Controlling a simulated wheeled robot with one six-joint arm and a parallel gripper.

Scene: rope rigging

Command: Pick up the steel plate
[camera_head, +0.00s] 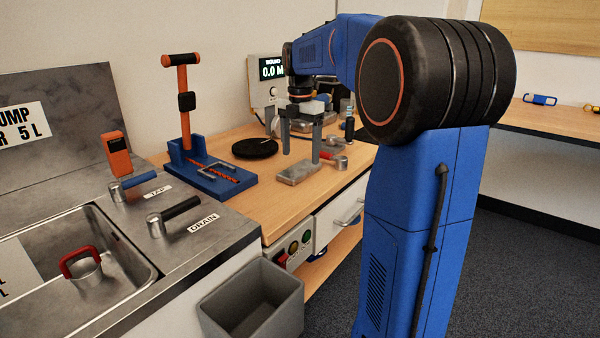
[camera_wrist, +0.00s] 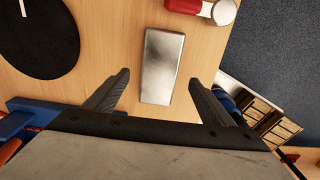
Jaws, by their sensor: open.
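The steel plate (camera_wrist: 162,68) is a flat grey rectangular block lying on the wooden bench. In the head view the plate (camera_head: 298,173) lies near the bench's front edge. My gripper (camera_head: 300,133) is above the plate with its fingers pointing down, apart from it. In the wrist view my gripper (camera_wrist: 160,85) is open and empty, and the plate shows between and beyond the two fingertips. The plate is fully visible in the wrist view.
A black round disc (camera_head: 255,148) lies left of the plate, beside a blue base (camera_head: 210,180) with an orange post. A red-handled metal tool (camera_wrist: 215,9) lies close to the plate. A grey bin (camera_head: 252,300) stands below the bench edge. A display unit (camera_head: 268,82) stands behind.

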